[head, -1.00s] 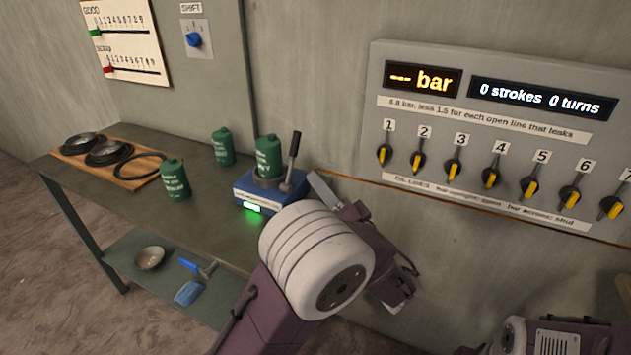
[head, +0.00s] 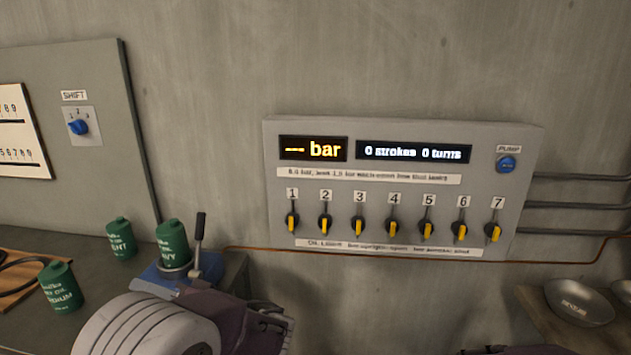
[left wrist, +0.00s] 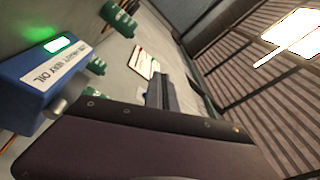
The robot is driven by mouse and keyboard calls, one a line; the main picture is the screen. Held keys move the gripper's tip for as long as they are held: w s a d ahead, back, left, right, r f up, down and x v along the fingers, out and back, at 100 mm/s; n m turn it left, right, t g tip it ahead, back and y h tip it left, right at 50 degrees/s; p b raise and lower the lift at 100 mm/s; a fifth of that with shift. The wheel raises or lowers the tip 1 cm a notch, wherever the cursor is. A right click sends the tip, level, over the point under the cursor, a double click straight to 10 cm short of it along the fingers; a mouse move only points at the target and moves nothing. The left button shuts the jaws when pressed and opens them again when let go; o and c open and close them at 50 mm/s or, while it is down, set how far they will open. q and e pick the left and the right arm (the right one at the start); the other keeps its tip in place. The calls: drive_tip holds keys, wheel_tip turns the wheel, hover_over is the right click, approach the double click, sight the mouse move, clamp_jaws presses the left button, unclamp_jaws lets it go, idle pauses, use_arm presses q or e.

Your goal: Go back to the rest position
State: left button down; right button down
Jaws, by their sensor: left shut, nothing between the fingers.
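My left gripper (head: 192,284) is low in the head view, beside the blue oil stand and largely hidden by my own arm. In the left wrist view its dark fingers (left wrist: 160,93) are closed with nothing between them. The blue stand (head: 150,272) holds a green can (head: 172,243) and has an upright dark lever (head: 199,232). In the left wrist view the stand (left wrist: 30,95) is close at the left, with a lit green lamp (left wrist: 59,44). My right gripper is not shown; only a sliver of purple arm shows at the bottom edge.
A grey wall panel (head: 400,180) has several black-and-yellow valve handles, a "--- bar" display (head: 313,149) and a blue pump knob (head: 507,163). Two more green cans (head: 120,240) (head: 63,288) stand on the bench. A metal bowl (head: 578,302) sits on a right-hand shelf.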

use_arm(q)
drive_tip(key=s+a+f+g+h, duration=0.5)
drive_tip(key=s+f+g+h, duration=0.1)
drive_tip(key=s+f, duration=0.5)
drive_tip(key=s+d+f+g+h, duration=0.1)
drive_tip(key=s+d+f+h, duration=0.55)
drive_tip(key=f, duration=0.35)
drive_tip(key=w+d+f+m+t+h, duration=0.2)
drive_tip(key=w+d+f+h, duration=0.15)
drive_tip(key=d, duration=0.35)
drive_tip(key=w+d+f+m+t+h, duration=0.1)
drive_tip(key=w+d+f+t+h, duration=0.1)
drive_tip(key=w+d+h, duration=0.3)
wheel_tip(320, 180, up, 14)
drive_tip(key=s+d+y+p, duration=0.1)
drive_tip(key=p, duration=1.3)
drive_tip(key=shift+m+y+p, duration=0.3)
drive_tip(key=shift+m, duration=0.1)
drive_tip(key=shift+d+r, duration=0.1)
